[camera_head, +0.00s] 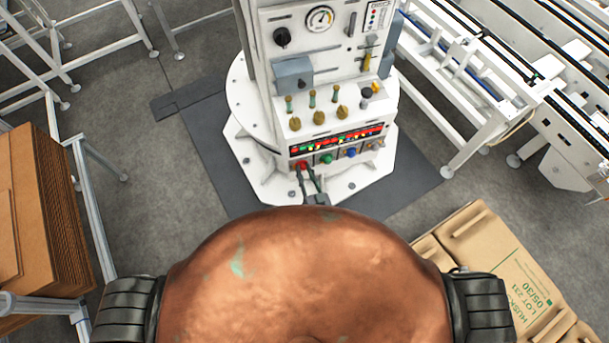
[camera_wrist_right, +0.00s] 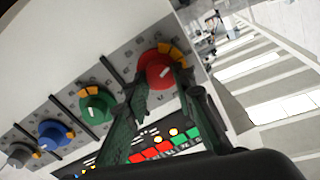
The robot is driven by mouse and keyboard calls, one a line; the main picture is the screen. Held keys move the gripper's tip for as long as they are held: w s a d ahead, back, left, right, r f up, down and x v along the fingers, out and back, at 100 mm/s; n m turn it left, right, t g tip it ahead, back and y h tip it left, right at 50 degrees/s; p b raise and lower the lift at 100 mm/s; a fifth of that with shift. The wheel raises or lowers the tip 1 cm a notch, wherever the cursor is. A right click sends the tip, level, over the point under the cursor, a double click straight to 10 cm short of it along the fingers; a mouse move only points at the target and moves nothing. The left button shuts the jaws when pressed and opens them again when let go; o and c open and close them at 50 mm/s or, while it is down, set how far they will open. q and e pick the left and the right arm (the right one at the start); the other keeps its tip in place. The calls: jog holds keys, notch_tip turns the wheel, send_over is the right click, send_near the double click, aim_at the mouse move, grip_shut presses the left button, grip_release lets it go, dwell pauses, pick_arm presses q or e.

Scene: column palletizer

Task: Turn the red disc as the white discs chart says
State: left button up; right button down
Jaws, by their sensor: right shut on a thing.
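The red disc (camera_head: 302,165) is the leftmost in a row of colored discs low on the front of the white column's control panel (camera_head: 335,75). In the wrist view the red disc (camera_wrist_right: 153,68) has a pale mark on its face and an orange mark beside it. My right gripper (camera_head: 312,180) reaches up to it from below. In the wrist view its dark fingers (camera_wrist_right: 160,80) are shut on the disc and partly cover it. A small chart card (camera_head: 377,16) with colored dots is at the panel's top right; its details are too small to read. My left gripper is not in view.
A green disc (camera_head: 327,158), a blue disc (camera_head: 350,152) and a grey disc (camera_head: 372,146) sit beside the red one. Lit indicators (camera_head: 335,139) and brass knobs (camera_head: 319,117) are above. Cardboard boxes (camera_head: 490,265) stand at right, flat cardboard (camera_head: 40,215) at left.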

jog(key=shift+m+b, duration=0.45)
jog(key=shift+m, duration=1.15)
jog(key=c, duration=1.6)
grip_release()
